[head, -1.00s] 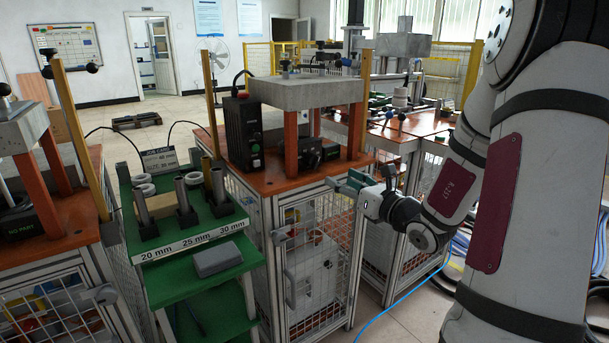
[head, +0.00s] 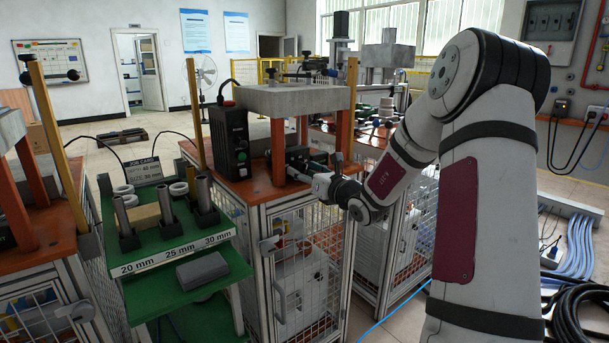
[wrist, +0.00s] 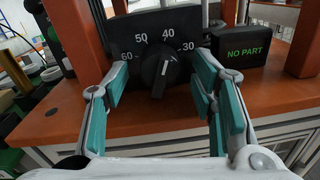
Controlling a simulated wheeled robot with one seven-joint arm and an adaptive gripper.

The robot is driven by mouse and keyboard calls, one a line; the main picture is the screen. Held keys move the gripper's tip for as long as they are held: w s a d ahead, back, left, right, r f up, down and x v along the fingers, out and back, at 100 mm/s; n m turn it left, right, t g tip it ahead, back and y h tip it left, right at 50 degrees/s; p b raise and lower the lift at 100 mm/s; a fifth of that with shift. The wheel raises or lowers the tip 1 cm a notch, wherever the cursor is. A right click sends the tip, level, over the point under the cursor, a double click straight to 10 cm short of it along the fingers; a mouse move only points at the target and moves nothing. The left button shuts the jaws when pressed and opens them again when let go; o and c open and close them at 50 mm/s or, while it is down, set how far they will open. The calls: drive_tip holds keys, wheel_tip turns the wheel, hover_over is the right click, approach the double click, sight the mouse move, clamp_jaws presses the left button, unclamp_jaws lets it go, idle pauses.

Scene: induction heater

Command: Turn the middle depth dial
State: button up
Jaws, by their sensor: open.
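The depth dial (wrist: 160,72) is a black knob on a dark panel between orange posts, marked 60, 50, 40 and 30. Its white mark points to the upper right, between 40 and 30. My gripper (wrist: 161,85) is open, with one green-padded finger on each side of the dial. Clear gaps show between the fingers and the knob, so it is not gripped. In the head view my gripper (head: 298,172) reaches in at the front of the middle station (head: 243,187), under its grey block. The dial is hard to make out there.
A black "NO PART" box (wrist: 240,49) stands just right of the dial. A black control box (head: 228,142) stands left in the station. A green rack (head: 190,239) with metal cylinders and a job card (head: 142,168) stands further left. Orange posts flank the dial.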

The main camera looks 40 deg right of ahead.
drive_tip(key=shift+w, duration=0.15)
drive_tip(key=shift+c, duration=0.6)
drive_tip(key=c, duration=1)
drive_tip(key=shift+n+b, duration=0.3)
drive_tip(key=shift+b, duration=0.1)
drive_tip(key=n+b, duration=0.4)
drive_tip(key=b, duration=0.1)
drive_tip(key=shift+f+b, duration=0.2)
drive_tip(key=shift+b, duration=0.1)
drive_tip(key=n+b, duration=0.4)
drive_tip(key=b, duration=0.1)
drive_tip(key=shift+r, duration=0.1)
drive_tip(key=shift+r+n+b, duration=0.1)
drive_tip(key=shift+n+b, duration=0.2)
drive_tip(key=shift+b, duration=0.1)
